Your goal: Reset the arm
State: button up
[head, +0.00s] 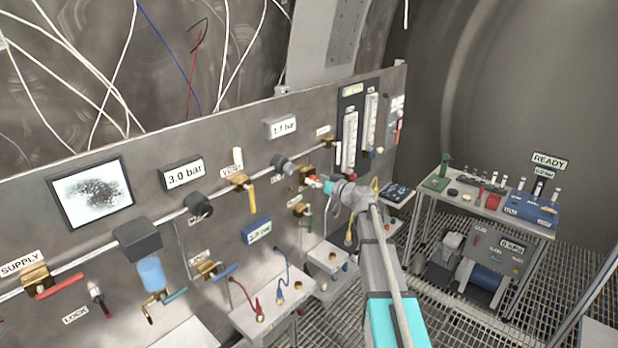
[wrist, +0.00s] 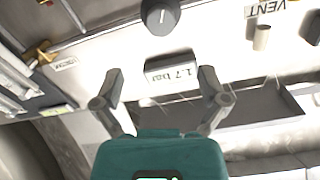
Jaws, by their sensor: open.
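My arm reaches from the lower right of the head view toward the panel, and my gripper (head: 325,186) is near the panel's valves and pipe. Its fingers are small and hard to make out there. In the wrist view my gripper (wrist: 160,76) is open, with its two grey fingers spread apart and nothing held between them. A 1.7 bar display (wrist: 172,71) shows upside down behind the gap. A dark round knob (wrist: 160,15) is above it in that picture. I cannot tell whether the gripper touches the panel.
The steel panel (head: 100,180) carries a supply valve (head: 36,279), a blue-bowled filter (head: 151,274), a 3.0 bar display (head: 183,174) and flow tubes (head: 350,152). Low shelves with cables (head: 284,262) jut out below. A side bench (head: 480,205) and grated floor (head: 450,315) lie right.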

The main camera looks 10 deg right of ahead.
jog(key=shift+s+d, duration=0.1)
jog(key=shift+s, duration=0.05)
jog(key=shift+f, duration=0.1)
jog(key=s+a+f+g+h+b, duration=0.1)
jog(key=s+a+f+g+b, duration=0.35)
jog(key=s+f, duration=0.5)
jog(key=s+a+f+g+h+b, duration=0.25)
jog(key=s+a+f+g, duration=0.3)
jog(key=s+f, duration=0.4)
jog(key=s+d+f+m+g+h+b, duration=0.2)
jog(key=s+f+h+b, duration=0.1)
jog(key=s+f, duration=0.3)
jog(key=s+d+f+m+g+h+b, duration=0.2)
jog(key=s+f+h+b, duration=0.2)
jog(key=s+f, duration=0.3)
jog(key=s, duration=0.3)
jog(key=shift+s+f+m+g, duration=0.15)
jog(key=shift+f+m+g, duration=0.15)
jog(key=shift+a, duration=0.1)
dwell(1.2)
